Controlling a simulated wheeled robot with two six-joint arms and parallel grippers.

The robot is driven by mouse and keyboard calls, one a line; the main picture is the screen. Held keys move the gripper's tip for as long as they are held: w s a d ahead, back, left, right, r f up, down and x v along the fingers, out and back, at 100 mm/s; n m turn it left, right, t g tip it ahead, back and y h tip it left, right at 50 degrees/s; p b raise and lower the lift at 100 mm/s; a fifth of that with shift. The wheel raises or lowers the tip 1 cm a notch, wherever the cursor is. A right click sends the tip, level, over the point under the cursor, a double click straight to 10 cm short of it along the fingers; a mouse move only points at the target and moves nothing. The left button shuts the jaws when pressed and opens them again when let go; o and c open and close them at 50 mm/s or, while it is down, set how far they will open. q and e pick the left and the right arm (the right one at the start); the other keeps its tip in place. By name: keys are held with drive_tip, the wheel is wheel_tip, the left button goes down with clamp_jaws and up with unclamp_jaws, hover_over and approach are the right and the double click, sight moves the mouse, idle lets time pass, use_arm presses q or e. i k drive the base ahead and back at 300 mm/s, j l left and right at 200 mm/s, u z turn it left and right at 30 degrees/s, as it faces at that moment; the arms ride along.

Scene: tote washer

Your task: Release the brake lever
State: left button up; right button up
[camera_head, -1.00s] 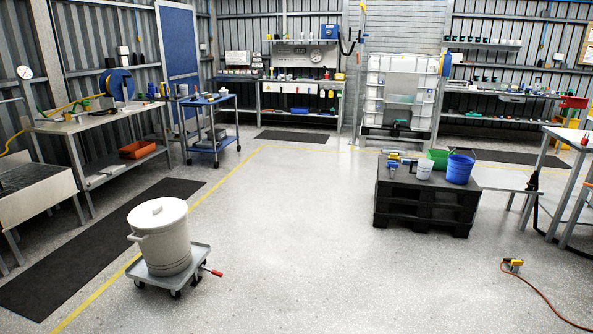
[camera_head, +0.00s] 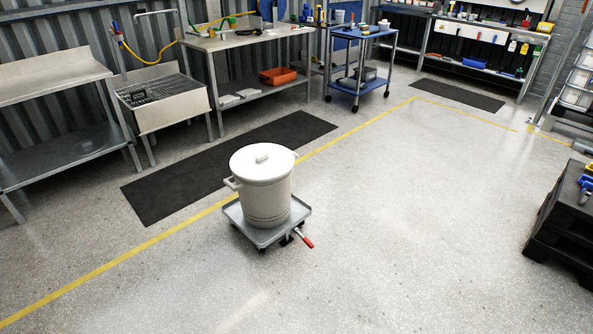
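The brake lever (camera_head: 305,240) has a red handle and sticks out low at the front right of a small grey wheeled dolly (camera_head: 236,217). A white lidded bin (camera_head: 264,190) with side handles stands upright on the dolly. The lever appears to slope down toward its red end. The dolly stands on the open floor beside the yellow line. Neither of my grippers is in the head view.
A black mat (camera_head: 170,190) lies behind the dolly, before a sink (camera_head: 165,112) and a steel workbench (camera_head: 245,42). A blue cart (camera_head: 362,45) stands further back. A black pallet stack (camera_head: 560,222) is at the right edge. The front floor is clear.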

sight(308, 242)
drive_tip(key=i+l+u, duration=0.35)
drive_tip(key=l, duration=0.25)
drive_tip(key=i+l+u, duration=0.2)
drive_tip(key=i+l, duration=0.15)
drive_tip(key=i, duration=0.25)
drive_tip(key=i+l, duration=0.2)
drive_tip(key=i, duration=0.25)
drive_tip(key=i+l, duration=0.15)
drive_tip(key=i, duration=0.25)
drive_tip(key=i+z, duration=0.2)
drive_tip(key=z, duration=1.05)
